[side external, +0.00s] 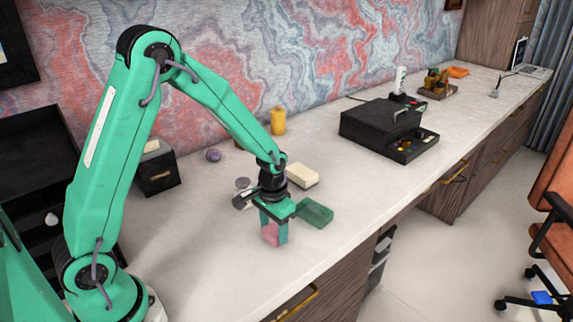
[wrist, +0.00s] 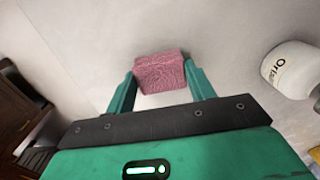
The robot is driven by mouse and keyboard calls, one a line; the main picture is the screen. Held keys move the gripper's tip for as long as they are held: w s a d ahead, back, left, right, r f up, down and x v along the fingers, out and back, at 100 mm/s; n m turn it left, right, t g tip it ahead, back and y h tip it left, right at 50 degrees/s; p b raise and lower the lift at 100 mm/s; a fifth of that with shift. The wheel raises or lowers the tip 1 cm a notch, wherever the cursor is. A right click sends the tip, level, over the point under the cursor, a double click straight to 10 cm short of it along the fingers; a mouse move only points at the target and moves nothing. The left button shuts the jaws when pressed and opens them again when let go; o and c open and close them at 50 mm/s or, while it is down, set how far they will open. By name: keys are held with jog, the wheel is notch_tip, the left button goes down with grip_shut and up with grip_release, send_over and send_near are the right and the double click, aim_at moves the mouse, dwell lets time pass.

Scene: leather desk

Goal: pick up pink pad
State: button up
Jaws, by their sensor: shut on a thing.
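The pink pad (wrist: 161,72) is a small textured block between the two green fingers of my gripper (wrist: 161,92) in the wrist view. In the side view the pad (side external: 270,233) shows at the lower end of my gripper (side external: 274,228), partly covered by a finger. My gripper is shut on it. I cannot tell whether the pad touches the desk or is just above it.
A green block (side external: 315,213) lies close to the right of my gripper, with a cream block (side external: 302,175) behind. A black box (side external: 380,125) is farther right. The front of the desk (side external: 215,285) is clear.

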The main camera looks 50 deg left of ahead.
aim_at(275, 232)
jog(key=shift+r, duration=0.15)
jog(key=shift+r, duration=0.55)
jog(key=r, duration=0.3)
jog(key=shift+d, duration=0.25)
jog(key=s+d+r, duration=0.6)
jog(key=d, duration=0.3)
jog(key=shift+d+r, duration=0.3)
jog(key=shift+w, duration=0.1)
